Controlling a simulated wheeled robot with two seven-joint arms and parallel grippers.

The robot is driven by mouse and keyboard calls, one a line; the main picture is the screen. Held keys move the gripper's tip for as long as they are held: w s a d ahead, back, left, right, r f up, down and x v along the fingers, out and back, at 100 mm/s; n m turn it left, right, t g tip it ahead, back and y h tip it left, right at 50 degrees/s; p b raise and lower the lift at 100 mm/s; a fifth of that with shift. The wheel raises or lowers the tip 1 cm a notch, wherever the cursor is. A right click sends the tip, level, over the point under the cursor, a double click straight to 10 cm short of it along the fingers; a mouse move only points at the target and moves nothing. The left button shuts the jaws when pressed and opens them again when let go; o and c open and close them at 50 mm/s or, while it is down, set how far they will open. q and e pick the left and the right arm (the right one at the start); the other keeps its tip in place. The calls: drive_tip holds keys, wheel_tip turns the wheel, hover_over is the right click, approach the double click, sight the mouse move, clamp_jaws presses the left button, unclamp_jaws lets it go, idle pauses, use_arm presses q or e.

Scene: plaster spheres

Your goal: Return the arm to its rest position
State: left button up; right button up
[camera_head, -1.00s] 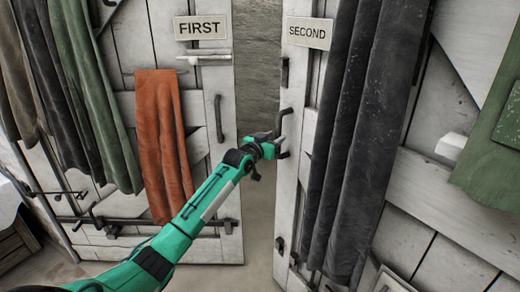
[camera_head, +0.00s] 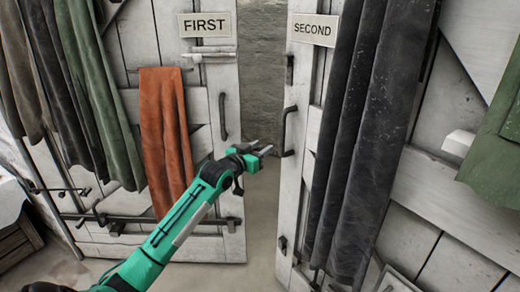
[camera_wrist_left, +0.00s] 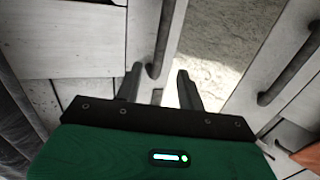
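My left arm (camera_head: 180,225) is green and reaches in from the lower left in the head view. Its gripper (camera_head: 266,150) is just left of the black handle (camera_head: 288,130) of the door marked SECOND, apart from it. In the left wrist view the two fingers of my left gripper (camera_wrist_left: 160,88) are spread with nothing held. A dark bar handle (camera_wrist_left: 160,42) shows beyond them, not gripped. My right gripper is in neither view.
The FIRST door (camera_head: 215,105) and SECOND door (camera_head: 298,200) are white wood with a gap between, a rough wall (camera_head: 262,60) behind it. An orange cloth (camera_head: 166,135), green cloth (camera_head: 95,95) and dark cloth (camera_head: 360,140) hang around. A wooden crate (camera_head: 18,245) stands at lower left.

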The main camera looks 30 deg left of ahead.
use_arm(q)
drive_tip(key=shift+f, duration=0.1)
